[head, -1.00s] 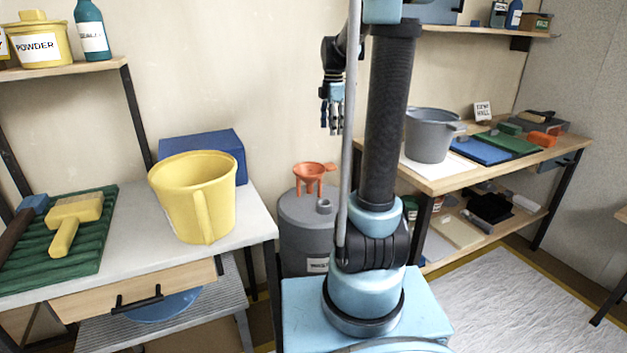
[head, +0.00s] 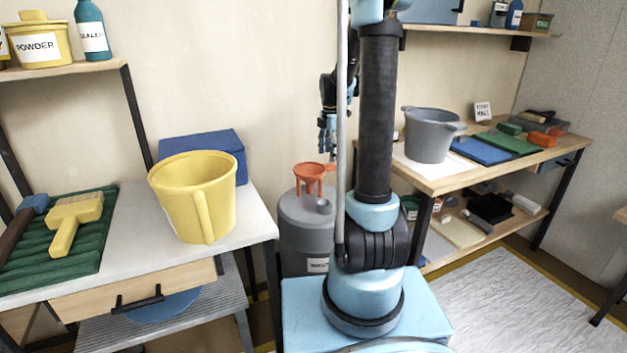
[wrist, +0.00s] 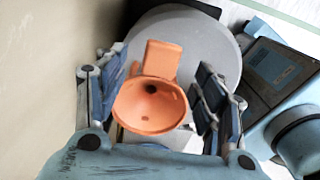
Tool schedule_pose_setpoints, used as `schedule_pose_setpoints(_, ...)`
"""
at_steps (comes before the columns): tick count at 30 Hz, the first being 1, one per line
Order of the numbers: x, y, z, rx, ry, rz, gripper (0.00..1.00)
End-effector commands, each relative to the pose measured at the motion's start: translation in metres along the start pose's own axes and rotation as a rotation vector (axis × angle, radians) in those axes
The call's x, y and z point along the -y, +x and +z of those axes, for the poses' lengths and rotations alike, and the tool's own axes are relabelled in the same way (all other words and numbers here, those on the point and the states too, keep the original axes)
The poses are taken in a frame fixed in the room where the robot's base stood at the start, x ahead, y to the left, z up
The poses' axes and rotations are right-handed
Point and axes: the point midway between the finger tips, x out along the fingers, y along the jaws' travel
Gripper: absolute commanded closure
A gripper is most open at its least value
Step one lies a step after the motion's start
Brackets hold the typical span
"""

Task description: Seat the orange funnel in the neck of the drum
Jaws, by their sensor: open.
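The orange funnel (head: 309,171) stands upright on leg-like supports on top of the grey drum (head: 305,235), beside the drum's short neck (head: 324,206), not in it. My gripper (head: 328,146) is open and empty, pointing down just above and right of the funnel in the head view. In the wrist view the funnel (wrist: 150,103) shows from above, with its flat tab (wrist: 161,58) towards the top. It lies between the spread fingers of my gripper (wrist: 158,92), with visible space on the right. The drum top (wrist: 190,38) is behind it; I cannot make out the neck there.
A yellow bucket (head: 195,200) and a blue box (head: 205,150) stand on the left table. A grey pot (head: 430,135) stands on the right bench. The drum sits between the two, near the wall.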

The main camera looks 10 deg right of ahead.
Motion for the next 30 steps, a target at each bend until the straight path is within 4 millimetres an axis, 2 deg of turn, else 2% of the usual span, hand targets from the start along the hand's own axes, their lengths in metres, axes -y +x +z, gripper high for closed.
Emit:
schedule_pose_setpoints(10, 0.0, 0.022, 0.0, 0.0, 0.0, 0.0, 0.37)
schedule_pose_setpoints(18, 0.001, 0.056, -0.001, 0.0, 0.001, 0.0, 0.37)
schedule_pose_setpoints(21, 0.001, 0.063, -0.001, 0.0, 0.001, 0.0, 0.37)
schedule_pose_setpoints(30, 0.002, 0.066, -0.001, 0.0, 0.001, 0.0, 0.37)
